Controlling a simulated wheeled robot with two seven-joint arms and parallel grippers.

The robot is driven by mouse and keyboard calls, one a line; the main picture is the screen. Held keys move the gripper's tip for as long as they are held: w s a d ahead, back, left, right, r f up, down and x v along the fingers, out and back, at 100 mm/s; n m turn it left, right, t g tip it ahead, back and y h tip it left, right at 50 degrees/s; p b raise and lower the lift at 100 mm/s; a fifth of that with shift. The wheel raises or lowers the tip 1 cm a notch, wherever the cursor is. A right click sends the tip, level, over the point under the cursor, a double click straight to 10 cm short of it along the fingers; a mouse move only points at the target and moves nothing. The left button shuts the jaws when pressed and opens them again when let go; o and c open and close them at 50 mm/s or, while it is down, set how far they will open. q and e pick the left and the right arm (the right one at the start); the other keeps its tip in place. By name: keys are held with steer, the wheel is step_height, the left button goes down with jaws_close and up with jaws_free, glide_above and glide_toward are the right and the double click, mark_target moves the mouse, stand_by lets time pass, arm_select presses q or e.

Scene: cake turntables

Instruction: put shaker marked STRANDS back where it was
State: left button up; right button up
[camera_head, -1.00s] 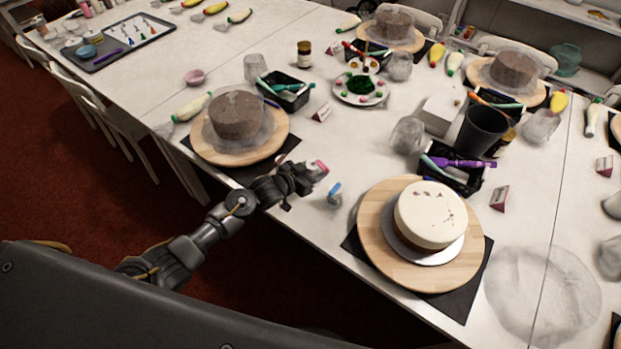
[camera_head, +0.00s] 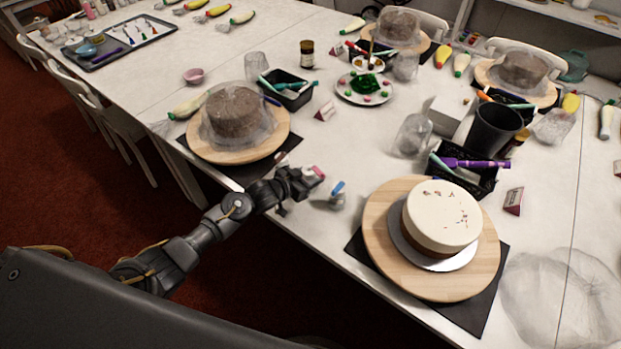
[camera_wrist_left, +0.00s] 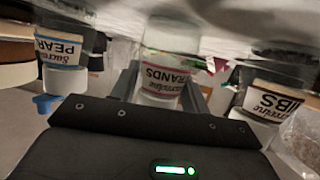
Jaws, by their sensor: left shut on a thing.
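My left gripper (camera_head: 306,181) is shut on the shaker marked STRANDS (camera_wrist_left: 163,80), whose pink end (camera_head: 318,172) shows at the fingertips in the head view. The gripper is near the table's front edge, between two turntables. I cannot tell whether the shaker touches the table. A shaker with a blue cap (camera_head: 337,194) stands just right of it. In the left wrist view a shaker with a blue label reading PEAR (camera_wrist_left: 62,52) is on the left, and one reading IBS (camera_wrist_left: 270,100) is on the right. My right gripper is out of view.
A wooden turntable (camera_head: 380,225) with a cream-topped, sprinkled cake (camera_head: 442,215) stands to the right. Another turntable (camera_head: 268,148) with a covered brown cake (camera_head: 235,116) stands to the left. A black tool tray (camera_head: 480,183) and a dark cup (camera_head: 492,130) are behind. Some table behind the gripper is clear.

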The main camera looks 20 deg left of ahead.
arm_select(q)
steer(key=shift+f, duration=0.15)
steer(key=o, duration=1.1)
steer(key=shift+r, duration=0.3)
steer(key=shift+s+a, duration=0.15)
steer(key=shift+s, duration=0.1)
steer(key=v, duration=1.1)
steer(key=shift+s+a+r+b, duration=0.1)
steer(key=shift+r+b, duration=0.05)
steer(key=shift+b, duration=0.2)
